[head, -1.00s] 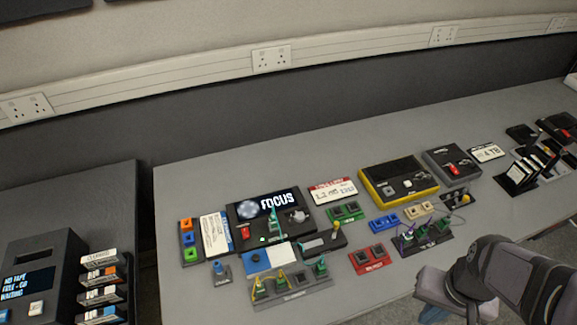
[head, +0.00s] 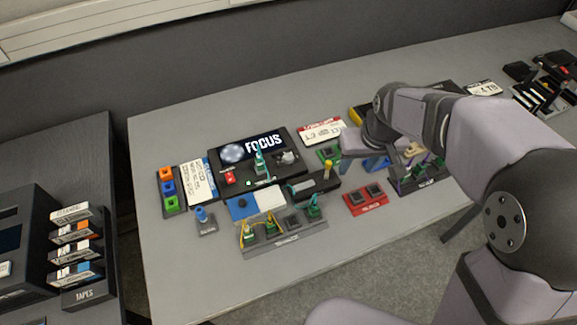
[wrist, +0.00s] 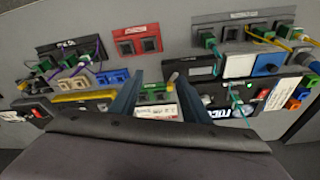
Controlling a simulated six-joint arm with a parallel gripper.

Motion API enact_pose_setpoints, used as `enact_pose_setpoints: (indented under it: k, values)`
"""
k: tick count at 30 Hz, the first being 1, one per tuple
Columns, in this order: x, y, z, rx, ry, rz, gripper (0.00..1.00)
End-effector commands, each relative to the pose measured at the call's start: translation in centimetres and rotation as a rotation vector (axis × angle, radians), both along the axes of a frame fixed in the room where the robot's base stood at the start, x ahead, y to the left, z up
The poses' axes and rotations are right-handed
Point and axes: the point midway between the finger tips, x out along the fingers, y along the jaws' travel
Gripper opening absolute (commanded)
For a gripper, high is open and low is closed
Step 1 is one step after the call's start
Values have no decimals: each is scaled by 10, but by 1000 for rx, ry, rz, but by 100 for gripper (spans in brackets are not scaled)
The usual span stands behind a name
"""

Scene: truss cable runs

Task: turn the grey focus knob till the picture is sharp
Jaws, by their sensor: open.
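The black focus box (head: 217,165) stands at the middle left of the bench in the head view. Its screen (head: 263,145) shows the word FOCUS and a pale round blob with soft edges. The grey focus knob (head: 287,157) sits on the box's right side, below the screen. My gripper (head: 347,145) is to the right of the knob, above the bench and apart from it. In the wrist view my gripper (wrist: 156,80) is open, with nothing between its two fingers. The box (wrist: 235,103) shows there right of the fingers, partly hidden.
A green plug (head: 259,163) with a cable stands up from the box, left of the knob. A red-topped label card (head: 321,131) lies behind and right of it. Red (head: 365,197) and green socket blocks (head: 327,153) are nearby. The bench front left is clear.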

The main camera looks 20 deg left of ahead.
Motion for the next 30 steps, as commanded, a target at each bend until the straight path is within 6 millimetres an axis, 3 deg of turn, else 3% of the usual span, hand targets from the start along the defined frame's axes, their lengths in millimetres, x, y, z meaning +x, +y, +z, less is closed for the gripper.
enact_pose_setpoints:
  k: [1,3,6,10,14,20,30]
  values:
    - [9,32,-20,13,-23,62,43]
    - [17,71,-27,31,-52,130,43]
    - [22,116,-33,54,-86,209,43]
    - [22,154,-36,76,-115,273,43]
    - [22,169,-36,85,-126,297,43]
    - [23,171,-37,85,-126,299,43]
    - [33,180,-72,84,-123,298,43]
